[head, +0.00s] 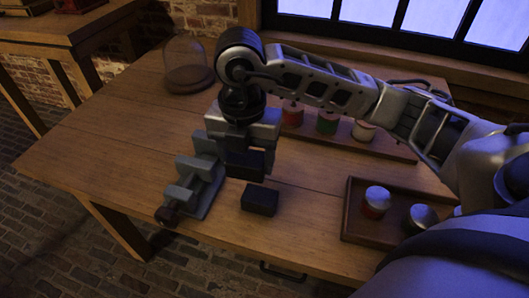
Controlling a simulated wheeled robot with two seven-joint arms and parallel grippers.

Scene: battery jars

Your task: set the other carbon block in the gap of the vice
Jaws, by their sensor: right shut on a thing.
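My right gripper (243,150) points down and is shut on a dark carbon block (245,166). The held block is just right of the grey vice (203,190); I cannot tell its exact height above the table. The vice lies on the table with its dark handle end (166,214) toward the front left. Its gap is partly hidden, and I see no block in the part that shows. Another dark carbon block (260,200) lies on the table in front of the held one, apart from the vice. My left gripper is not in view.
A tray (345,220) with several jars stands at the right front. Behind my right arm, a wooden rack (390,147) holds red, green and pale jars. A glass dome (188,65) stands at the back left. The left of the wooden table (110,140) is clear.

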